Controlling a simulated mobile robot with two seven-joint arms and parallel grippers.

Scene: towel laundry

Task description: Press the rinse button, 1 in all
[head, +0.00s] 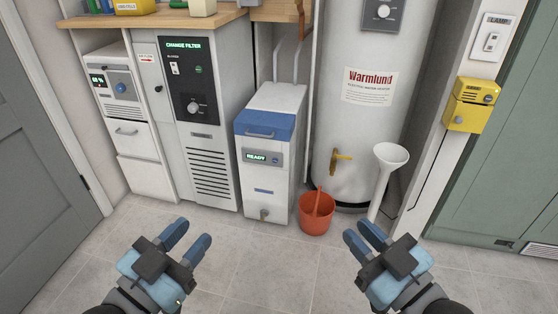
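No label reading "rinse" can be made out. A white unit with a blue top (265,125) stands in the middle, with a grey panel showing a green "READY" display (257,157) and a small blue button (277,158) beside it. I cannot tell whether that is the rinse button. My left gripper (189,237) is open and empty, above the floor in front of the tall grey-black cabinet. My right gripper (362,232) is open and empty, in front of the water heater. Both are apart from every panel.
A "CHANGE FILTER" cabinet (185,60) with a knob stands left of the unit. A red bucket (316,213) sits at its right, before the "Warmlund" heater (350,130) and a white funnel (388,170). A yellow box (467,105) hangs right. The near tiled floor (270,270) is clear.

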